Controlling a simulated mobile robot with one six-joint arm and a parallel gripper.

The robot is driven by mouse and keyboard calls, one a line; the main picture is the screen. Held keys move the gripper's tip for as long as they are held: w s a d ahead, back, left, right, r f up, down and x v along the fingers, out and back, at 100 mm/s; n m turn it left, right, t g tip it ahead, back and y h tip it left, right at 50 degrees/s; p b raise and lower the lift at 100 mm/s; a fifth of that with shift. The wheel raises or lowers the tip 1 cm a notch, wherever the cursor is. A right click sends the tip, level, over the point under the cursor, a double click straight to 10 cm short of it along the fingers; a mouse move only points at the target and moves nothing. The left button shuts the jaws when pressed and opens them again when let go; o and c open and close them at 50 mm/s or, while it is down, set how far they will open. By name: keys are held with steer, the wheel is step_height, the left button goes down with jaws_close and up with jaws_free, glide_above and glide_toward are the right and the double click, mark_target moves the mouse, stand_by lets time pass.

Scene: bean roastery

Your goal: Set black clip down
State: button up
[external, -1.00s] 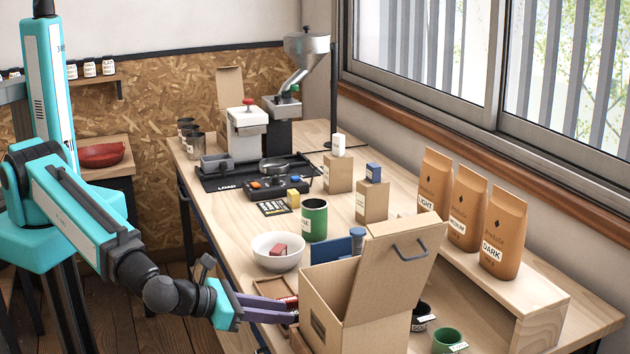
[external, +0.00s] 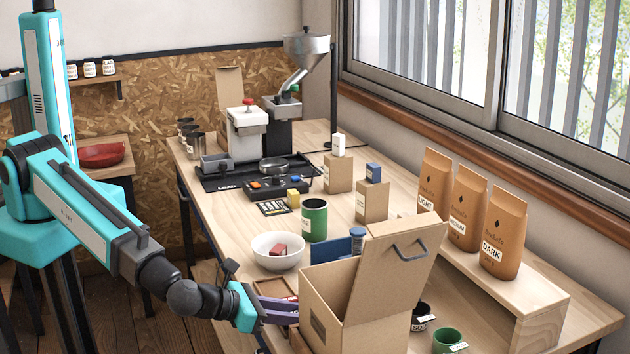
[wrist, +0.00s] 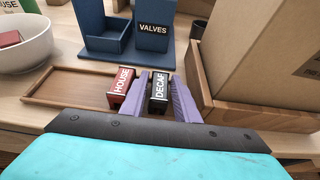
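My gripper (wrist: 160,92) has two purple fingers, which close around a small black clip (wrist: 158,104) labelled DECAF in the wrist view. The clip fills the gap between the fingers. A red clip (wrist: 121,88) labelled HOUSE stands just outside the left finger, at the right end of a shallow wooden tray (wrist: 70,90). In the external view my gripper (external: 297,308) reaches in at the table's near edge, beside the cardboard box. The black clip cannot be made out there, and the fingertips are partly hidden by the box.
The open cardboard box (external: 350,315) stands close to the right of my gripper. A wooden-edged base (wrist: 250,118) also lies right in the wrist view. A blue holder (wrist: 118,45) marked VALVES is behind the clips. A white bowl (external: 278,252) stands farther back.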

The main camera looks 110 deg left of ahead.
stand_by(0.6)
jaws_close()
steer(key=shift+r+b, duration=1.1)
steer(key=shift+r, duration=3.85)
